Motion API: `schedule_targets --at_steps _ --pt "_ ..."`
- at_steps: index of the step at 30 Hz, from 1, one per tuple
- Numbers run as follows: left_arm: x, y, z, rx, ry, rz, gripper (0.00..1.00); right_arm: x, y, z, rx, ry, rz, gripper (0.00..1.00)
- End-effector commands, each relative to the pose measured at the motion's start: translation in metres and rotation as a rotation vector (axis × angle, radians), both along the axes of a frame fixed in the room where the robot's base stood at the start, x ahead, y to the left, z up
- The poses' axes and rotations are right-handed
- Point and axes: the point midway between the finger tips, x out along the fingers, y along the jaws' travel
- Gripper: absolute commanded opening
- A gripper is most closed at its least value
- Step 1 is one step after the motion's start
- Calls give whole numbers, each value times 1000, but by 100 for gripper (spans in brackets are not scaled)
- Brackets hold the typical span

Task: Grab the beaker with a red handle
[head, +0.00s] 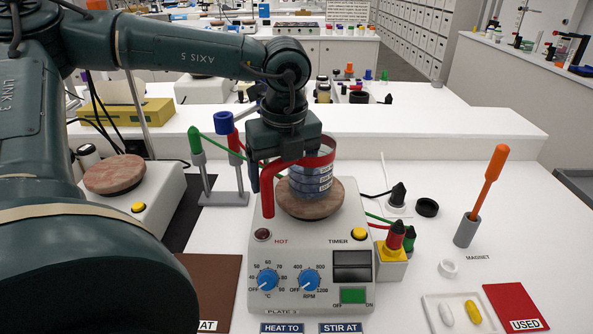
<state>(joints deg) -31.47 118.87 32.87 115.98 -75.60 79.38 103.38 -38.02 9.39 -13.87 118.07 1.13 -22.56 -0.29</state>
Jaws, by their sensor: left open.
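The beaker (312,179) has a red collar and a red handle (269,194) that bends down on its left side. It holds bluish contents with white labels and stands upright on the round brown top (318,211) of the hot plate marked PLATE 3. My left gripper (268,172) is open at the handle side of the beaker, with its body over the upper part of the handle. One dark finger hangs just left of the handle; the other finger is hard to make out. I cannot tell whether the fingers touch the handle. My right gripper is out of view.
Another hot plate (114,175) is on the left. To the right are a yellow-topped block with plugs (392,251), an orange-handled magnet rod (489,180) and a white tray (433,316).

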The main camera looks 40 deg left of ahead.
Motion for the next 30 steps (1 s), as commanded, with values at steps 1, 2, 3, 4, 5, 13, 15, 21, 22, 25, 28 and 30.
schedule_targets --at_steps 1,2,3,4,5,13,15,21,22,25,28,30 --pt "0 0 -1 0 -1 0 80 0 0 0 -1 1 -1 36" --pt "0 0 -1 0 -1 0 80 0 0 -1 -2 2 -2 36" --pt "0 0 -1 0 -1 0 80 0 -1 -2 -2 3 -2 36" --pt "0 0 -1 0 -1 0 80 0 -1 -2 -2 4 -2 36" --pt "0 0 -1 0 -1 0 80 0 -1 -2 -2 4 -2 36" --pt "0 0 -1 0 -1 0 62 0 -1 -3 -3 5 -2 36" --pt "0 0 -1 0 -1 0 56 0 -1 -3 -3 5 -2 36" --pt "0 0 -1 0 -1 0 40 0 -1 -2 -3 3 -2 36" --pt "0 0 -1 0 -1 0 38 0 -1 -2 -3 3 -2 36" --pt "0 0 -1 0 -1 0 29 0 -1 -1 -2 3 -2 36" --pt "0 0 -1 0 0 0 21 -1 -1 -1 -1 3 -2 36" --pt "0 0 -1 0 0 0 15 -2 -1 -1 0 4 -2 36"
